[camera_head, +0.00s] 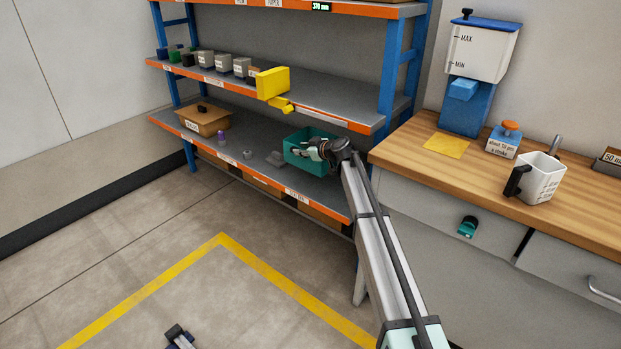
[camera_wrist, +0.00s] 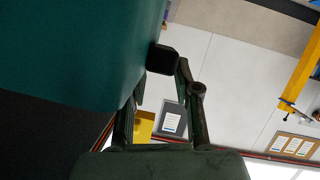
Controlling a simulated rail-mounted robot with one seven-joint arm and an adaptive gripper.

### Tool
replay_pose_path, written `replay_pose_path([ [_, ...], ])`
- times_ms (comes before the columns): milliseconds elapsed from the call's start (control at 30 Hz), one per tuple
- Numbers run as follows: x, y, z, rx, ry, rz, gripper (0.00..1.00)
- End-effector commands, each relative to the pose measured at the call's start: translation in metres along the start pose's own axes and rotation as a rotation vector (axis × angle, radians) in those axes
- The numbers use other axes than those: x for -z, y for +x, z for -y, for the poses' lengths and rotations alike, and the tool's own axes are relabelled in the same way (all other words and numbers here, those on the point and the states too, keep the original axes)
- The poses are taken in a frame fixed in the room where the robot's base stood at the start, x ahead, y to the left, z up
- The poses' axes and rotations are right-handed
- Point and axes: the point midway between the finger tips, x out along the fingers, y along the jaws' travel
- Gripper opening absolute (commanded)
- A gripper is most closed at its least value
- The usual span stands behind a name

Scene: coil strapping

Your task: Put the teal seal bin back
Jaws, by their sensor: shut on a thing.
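The teal seal bin (camera_head: 295,157) is at the lower shelf, toward its right end. Whether its base rests on the shelf or hangs just above it I cannot tell. My gripper (camera_head: 318,150) reaches in from the right and is shut on the bin's wall. In the wrist view the bin (camera_wrist: 75,50) fills the upper left as a large teal surface. My gripper (camera_wrist: 150,78) shows one dark pad against the bin's edge; the other fingertip is hidden behind the teal wall. The bin's contents are mostly hidden by my gripper.
The lower shelf (camera_head: 265,141) holds a brown box (camera_head: 205,121) at left and small parts beside the bin. Above, the middle shelf holds several small bins and a yellow block (camera_head: 272,82). A wooden counter (camera_head: 430,172) with a white jug (camera_head: 540,178) stands close at right.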

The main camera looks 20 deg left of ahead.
Motion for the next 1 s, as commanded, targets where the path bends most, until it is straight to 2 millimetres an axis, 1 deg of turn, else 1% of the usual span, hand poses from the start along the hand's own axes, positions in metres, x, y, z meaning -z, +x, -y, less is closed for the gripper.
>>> replay_pose_path([
  [67,-0.005,0.002,0.002,-0.002,-0.004,-0.001,0.0],
  [300,-0.037,0.015,0.011,-0.002,-0.003,-0.001,0.0],
  [400,-0.048,0.02,0.014,-0.002,-0.003,-0.002,0.0],
  [567,-0.055,0.023,0.016,-0.001,-0.003,-0.002,0.0],
  [833,-0.082,0.034,0.024,-0.001,-0.002,-0.002,0.0],
  [1000,-0.084,0.035,0.024,-0.002,-0.004,-0.002,0.0],
])
